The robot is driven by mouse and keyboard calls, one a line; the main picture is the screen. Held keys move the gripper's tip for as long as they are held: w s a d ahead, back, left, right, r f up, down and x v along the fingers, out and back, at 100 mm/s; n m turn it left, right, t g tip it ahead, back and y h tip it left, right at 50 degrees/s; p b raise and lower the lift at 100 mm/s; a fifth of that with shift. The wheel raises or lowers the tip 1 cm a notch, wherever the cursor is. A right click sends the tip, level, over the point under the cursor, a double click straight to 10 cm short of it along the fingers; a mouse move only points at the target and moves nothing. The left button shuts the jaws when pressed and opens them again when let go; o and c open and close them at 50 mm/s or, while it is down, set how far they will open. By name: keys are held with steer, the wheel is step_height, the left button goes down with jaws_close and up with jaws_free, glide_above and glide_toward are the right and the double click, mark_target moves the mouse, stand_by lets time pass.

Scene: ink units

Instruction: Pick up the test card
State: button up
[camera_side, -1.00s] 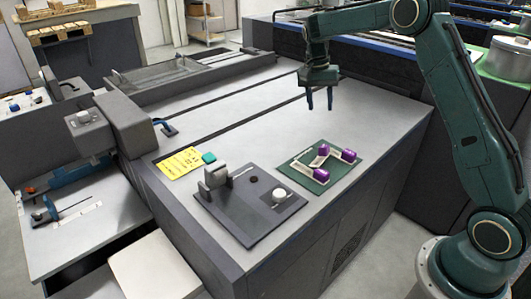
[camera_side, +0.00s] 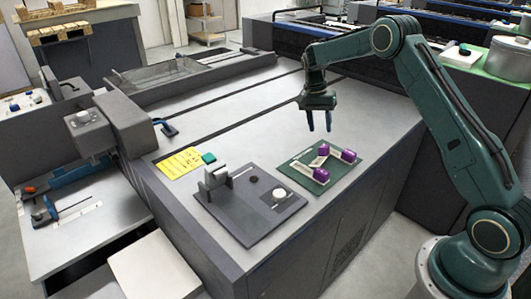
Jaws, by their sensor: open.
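My gripper (camera_side: 319,129) is open and empty, fingers pointing down, above the press top and behind the green board (camera_side: 301,179). No object is plainly labelled as the test card. A yellow card (camera_side: 180,164) with dark writing lies flat at the left of the press top, with a small teal block (camera_side: 209,158) at its right end. The gripper is well to the right of this card and apart from it. A pale grey block (camera_side: 215,176) stands in a holder on the dark grey plate (camera_side: 243,221); I cannot tell what it is.
The green board carries purple blocks (camera_side: 321,175) and pale angled strips. The dark plate also has a white round knob (camera_side: 279,194) and a dark round spot. The press top (camera_side: 250,115) behind is mostly clear. A machine housing (camera_side: 125,125) rises at the left.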

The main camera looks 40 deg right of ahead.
mark_target(323, 147)
steer(key=shift+x, duration=2.4)
steer(key=shift+s, duration=0.1)
steer(key=shift+x, duration=2.55)
steer(key=shift+d, duration=0.1)
steer(key=c, duration=0.8)
steer(key=shift+c, duration=0.2)
steer(key=shift+r, duration=0.2)
steer(key=s+v, duration=0.1)
steer(key=v, duration=0.8)
steer(key=s+d+v, duration=0.1)
steer(key=s+v, duration=0.1)
steer(key=v, duration=0.8)
steer(key=shift+s+r, duration=0.3)
steer(key=shift+r, duration=0.2)
